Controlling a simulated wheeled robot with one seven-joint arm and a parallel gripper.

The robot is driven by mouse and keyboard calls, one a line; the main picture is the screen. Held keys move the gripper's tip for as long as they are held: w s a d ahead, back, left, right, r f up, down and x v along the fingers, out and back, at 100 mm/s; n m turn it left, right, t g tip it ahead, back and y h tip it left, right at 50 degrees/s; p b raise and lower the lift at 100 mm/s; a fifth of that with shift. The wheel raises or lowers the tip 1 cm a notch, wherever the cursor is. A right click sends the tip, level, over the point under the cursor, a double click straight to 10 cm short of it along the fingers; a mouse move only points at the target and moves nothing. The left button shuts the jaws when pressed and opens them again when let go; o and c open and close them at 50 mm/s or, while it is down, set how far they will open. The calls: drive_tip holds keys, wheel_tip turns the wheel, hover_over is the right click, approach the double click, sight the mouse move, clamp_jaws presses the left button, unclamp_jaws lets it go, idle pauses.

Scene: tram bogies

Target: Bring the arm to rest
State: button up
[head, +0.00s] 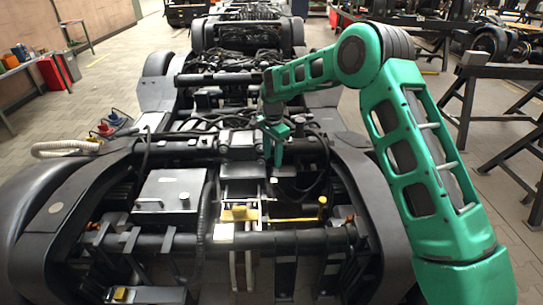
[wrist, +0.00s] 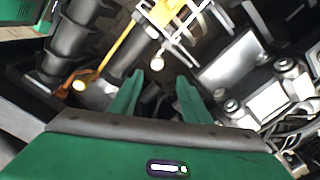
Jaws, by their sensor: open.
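My green arm (head: 405,150) reaches in from the right side of the head view and bends over at a high elbow. My gripper (head: 276,150) points down over the middle of the dark tram bogie (head: 190,145). In the wrist view my gripper (wrist: 160,85) shows two green fingers spread apart with nothing between them. A yellow bar (wrist: 110,55) lies beyond the fingers in that view. The fingers look close above the bogie parts; I cannot tell whether they touch anything.
A grey box with a lid (head: 170,197) sits on the bogie left of my gripper. A yellow block (head: 240,213) lies in front. Dark trestles (head: 500,75) stand at the right. A workbench (head: 20,68) and a red cabinet (head: 55,72) stand at the left. Floor is clear between them.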

drive_tip(key=s+d+r+n, duration=0.1)
drive_tip(key=s+d+r, duration=0.5)
drive_tip(key=d, duration=0.4)
drive_tip(key=s+d+r+n+h, duration=0.1)
drive_tip(key=s+d+r, duration=0.55)
drive_tip(key=d, duration=0.25)
drive_tip(key=s+d+r+n, duration=0.1)
drive_tip(key=s+d+r, duration=0.5)
drive_tip(key=d, duration=0.4)
drive_tip(key=s+d+r, duration=0.1)
drive_tip(key=s+d, duration=0.2)
drive_tip(key=s, duration=0.5)
drive_tip(key=s+d+r, duration=0.2)
drive_tip(key=s+d, duration=0.2)
drive_tip(key=s, duration=0.3)
drive_tip(key=s+f+n+y, duration=0.1)
drive_tip(key=s+f, duration=0.2)
drive_tip(key=s, duration=1.4)
drive_tip(key=shift+d+f+n, duration=0.15)
drive_tip(key=shift+f+n, duration=0.05)
drive_tip(key=shift+n, duration=0.2)
drive_tip(key=shift+w+f, duration=0.25)
drive_tip(key=shift+w, duration=0.3)
